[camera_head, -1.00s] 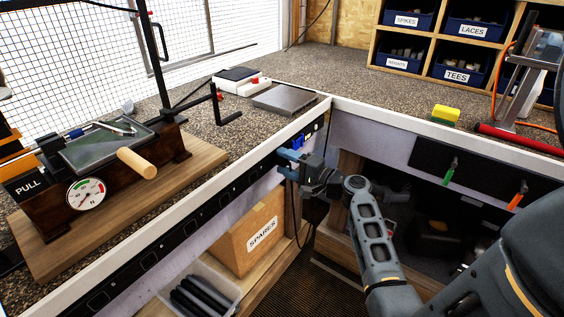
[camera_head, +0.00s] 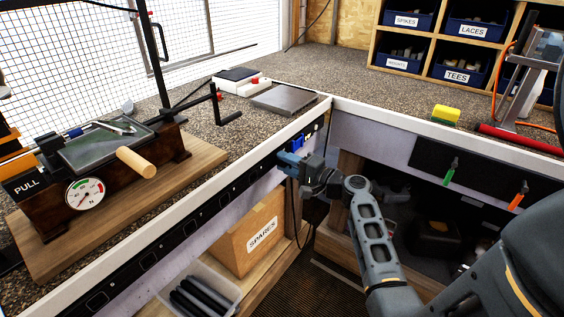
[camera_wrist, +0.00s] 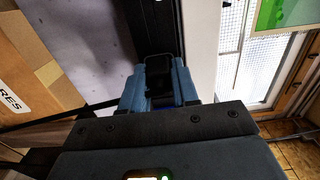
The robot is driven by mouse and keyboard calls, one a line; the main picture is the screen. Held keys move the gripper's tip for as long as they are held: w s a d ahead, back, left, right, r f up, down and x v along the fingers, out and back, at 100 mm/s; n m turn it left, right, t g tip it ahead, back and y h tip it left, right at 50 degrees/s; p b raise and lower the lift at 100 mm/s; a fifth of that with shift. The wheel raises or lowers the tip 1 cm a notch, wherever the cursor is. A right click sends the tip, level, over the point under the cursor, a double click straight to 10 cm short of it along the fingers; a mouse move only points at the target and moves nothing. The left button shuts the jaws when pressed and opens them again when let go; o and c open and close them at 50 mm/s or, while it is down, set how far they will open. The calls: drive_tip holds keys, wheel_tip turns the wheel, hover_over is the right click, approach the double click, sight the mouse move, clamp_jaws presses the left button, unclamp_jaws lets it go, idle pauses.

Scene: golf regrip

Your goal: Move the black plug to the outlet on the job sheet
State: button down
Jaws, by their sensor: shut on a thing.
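My gripper (camera_head: 289,162), with blue fingers, is at the black outlet strip (camera_head: 205,212) on the bench front, near the inner corner. In the wrist view, my gripper (camera_wrist: 160,88) is shut on the black plug (camera_wrist: 158,70), which sits between the blue fingers. The fingers mostly hide the plug in the head view. A dark cable (camera_head: 292,210) hangs below the gripper. Whether the plug is seated in an outlet or just off the strip, I cannot tell. Several square outlets run along the strip to the lower left. I cannot make out a readable job sheet.
A SPARES carton (camera_head: 240,240) and a bin of dark grips (camera_head: 205,290) stand below the strip. On the bench are a gauge fixture (camera_head: 85,190) and a grey plate (camera_head: 285,98). A blue item (camera_head: 298,142) is on the strip beside my gripper.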

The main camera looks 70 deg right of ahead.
drive_tip(key=shift+s, duration=0.1)
drive_tip(key=shift+v, duration=2.9)
idle(0.9)
